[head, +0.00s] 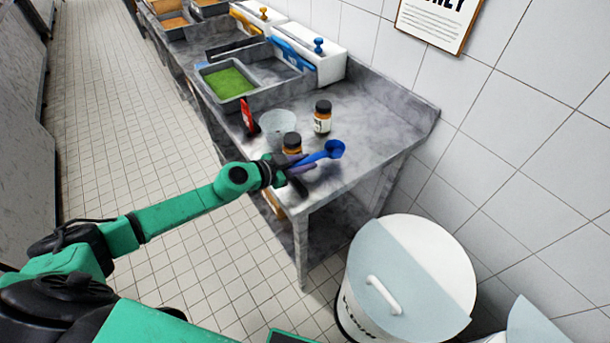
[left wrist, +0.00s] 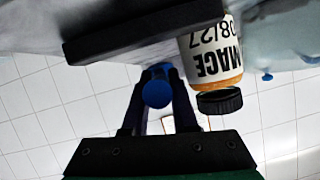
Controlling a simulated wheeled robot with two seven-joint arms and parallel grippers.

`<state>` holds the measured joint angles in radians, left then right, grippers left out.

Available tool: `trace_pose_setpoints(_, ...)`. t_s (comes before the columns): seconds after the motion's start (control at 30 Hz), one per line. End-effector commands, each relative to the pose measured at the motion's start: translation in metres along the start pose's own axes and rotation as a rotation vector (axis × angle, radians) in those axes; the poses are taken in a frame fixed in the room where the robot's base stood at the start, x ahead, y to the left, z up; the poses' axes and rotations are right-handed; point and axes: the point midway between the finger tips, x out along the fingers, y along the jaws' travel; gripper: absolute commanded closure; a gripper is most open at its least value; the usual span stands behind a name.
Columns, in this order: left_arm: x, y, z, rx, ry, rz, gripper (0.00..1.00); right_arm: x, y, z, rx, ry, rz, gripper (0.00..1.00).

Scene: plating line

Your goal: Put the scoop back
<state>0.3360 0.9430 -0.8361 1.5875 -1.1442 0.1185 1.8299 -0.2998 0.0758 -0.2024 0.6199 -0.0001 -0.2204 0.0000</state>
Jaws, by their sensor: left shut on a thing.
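A blue scoop (head: 334,149) with a round bowl is in my left gripper (head: 294,174). The gripper is shut on its handle, and the bowl points right over the front end of the metal counter (head: 365,140). In the left wrist view the round blue end of the scoop handle (left wrist: 157,93) shows between the dark fingers. A clear round tub (head: 276,127) stands on the counter behind the gripper. My right gripper is not in view.
A brown jar (head: 291,143) stands close behind the scoop; a labelled jar also shows in the left wrist view (left wrist: 212,55). Another jar (head: 322,117), a red-handled item (head: 247,115) and a green-filled pan (head: 229,83) are farther back. A white bin (head: 432,262) stands right of the counter.

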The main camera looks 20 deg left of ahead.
Motion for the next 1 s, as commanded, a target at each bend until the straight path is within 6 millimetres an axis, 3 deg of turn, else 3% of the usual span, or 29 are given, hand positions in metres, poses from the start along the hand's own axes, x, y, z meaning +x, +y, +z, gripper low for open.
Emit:
trace_pose_setpoints(0.03, 0.008, 0.004, 0.017, -0.004, 0.0, 0.0, 1.0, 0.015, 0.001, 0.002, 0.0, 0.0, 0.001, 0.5)
trace_pose_setpoints(0.1, 0.01, 0.005, 0.024, -0.002, 0.0, 0.0, 1.0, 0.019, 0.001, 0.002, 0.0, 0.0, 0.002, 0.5)
trace_pose_setpoints(0.47, 0.011, 0.005, 0.025, -0.001, 0.001, 0.0, 1.0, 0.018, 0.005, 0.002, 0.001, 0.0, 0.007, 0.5)
trace_pose_setpoints(0.5, 0.011, 0.005, 0.025, -0.001, 0.0, 0.0, 0.66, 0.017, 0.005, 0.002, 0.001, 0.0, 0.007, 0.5)
trace_pose_setpoints(0.53, 0.011, 0.005, 0.025, 0.0, 0.0, 0.0, 0.61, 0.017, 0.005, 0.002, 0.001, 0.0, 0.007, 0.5)
trace_pose_setpoints(0.87, 0.009, 0.005, 0.022, 0.002, 0.0, 0.0, 0.61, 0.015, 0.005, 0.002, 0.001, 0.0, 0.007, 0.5)
trace_pose_setpoints(1.0, -0.003, 0.004, 0.024, 0.001, -0.002, -0.001, 0.61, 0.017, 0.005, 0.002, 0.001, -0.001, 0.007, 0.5)
